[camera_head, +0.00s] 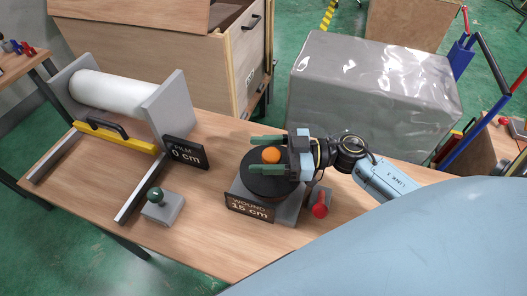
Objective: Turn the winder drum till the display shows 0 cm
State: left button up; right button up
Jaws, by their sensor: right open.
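The winder drum (258,186) is a dark round disc on a grey base, near the middle of the wooden table. An orange knob (271,155) stands on it. The display (249,208) on the front of the base reads "WOUND 15 cm". My right gripper (256,154) comes in from the right over the drum. Its two green-tipped fingers are apart, with the orange knob between them; I cannot tell whether either finger touches it. The gripper hides part of the drum. My left gripper is out of view.
A film roll (108,94) on a grey stand with a yellow bar (115,138) is at left. Its display (186,153) reads "FILM 0 cm". A wrapped block (375,95) and wooden crate (205,72) stand behind.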

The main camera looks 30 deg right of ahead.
grip_shut()
jog(key=shift+n+g+y, duration=0.3)
jog(key=shift+n+g, duration=0.1)
jog(key=shift+g, duration=0.2)
